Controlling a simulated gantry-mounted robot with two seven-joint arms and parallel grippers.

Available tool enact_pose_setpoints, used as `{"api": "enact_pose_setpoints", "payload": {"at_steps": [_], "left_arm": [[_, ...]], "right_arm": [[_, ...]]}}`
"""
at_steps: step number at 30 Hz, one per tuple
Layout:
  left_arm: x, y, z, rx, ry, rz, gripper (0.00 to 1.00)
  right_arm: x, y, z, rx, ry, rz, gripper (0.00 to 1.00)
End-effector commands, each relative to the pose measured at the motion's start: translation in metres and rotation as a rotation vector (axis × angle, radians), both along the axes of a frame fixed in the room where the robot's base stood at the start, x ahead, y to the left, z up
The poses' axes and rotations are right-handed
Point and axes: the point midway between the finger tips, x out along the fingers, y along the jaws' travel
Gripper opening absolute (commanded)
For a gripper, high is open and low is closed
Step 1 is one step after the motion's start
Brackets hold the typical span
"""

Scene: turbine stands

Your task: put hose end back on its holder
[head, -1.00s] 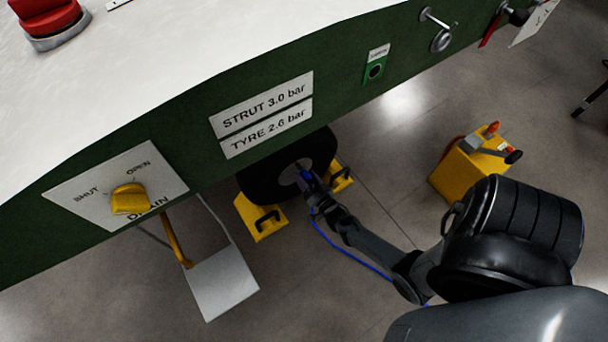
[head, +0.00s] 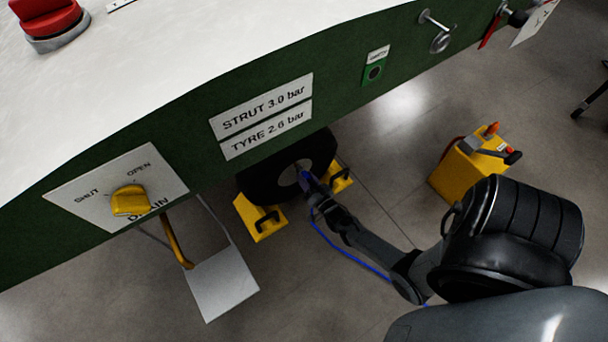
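The blue hose (head: 345,246) hangs in a curve along my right arm, from near the fingers down to the floor side. Its blue end (head: 306,180) shows at the fingertips of my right gripper (head: 310,188), in front of the wheel hub. The fingers look closed around it, though they are small and dark here. Whether the end touches the wheel (head: 262,180) cannot be told. The yellow box (head: 463,170) stands on the floor at right, with an orange-red knob and a grey and black part on top. I cannot make out which part is the hose's holder. My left gripper is not in view.
A green and white body overhangs the wheel, with STRUT and TYRE labels (head: 265,117). Yellow chocks (head: 258,220) flank the wheel. A yellow drain knob (head: 130,200) and a pale panel (head: 222,283) are at left. Floor between wheel and yellow box is clear.

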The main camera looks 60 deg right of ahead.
Motion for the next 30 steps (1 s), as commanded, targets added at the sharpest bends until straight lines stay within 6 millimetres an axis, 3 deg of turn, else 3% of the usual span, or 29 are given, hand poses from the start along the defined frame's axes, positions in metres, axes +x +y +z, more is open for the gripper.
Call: {"api": "enact_pose_setpoints", "payload": {"at_steps": [1, 8, 30], "left_arm": [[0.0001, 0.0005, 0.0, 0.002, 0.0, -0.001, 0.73], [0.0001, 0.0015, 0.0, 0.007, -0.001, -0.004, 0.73], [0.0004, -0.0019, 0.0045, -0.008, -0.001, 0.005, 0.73]], "right_arm": [[-0.0001, 0.0, -0.0001, 0.0, 0.0, 0.0, 0.33], [-0.0002, 0.0001, -0.0001, 0.0, 0.0, 0.0, 0.0], [-0.0086, 0.0043, 0.0003, 0.0, 0.0, 0.0, 0.0]]}}
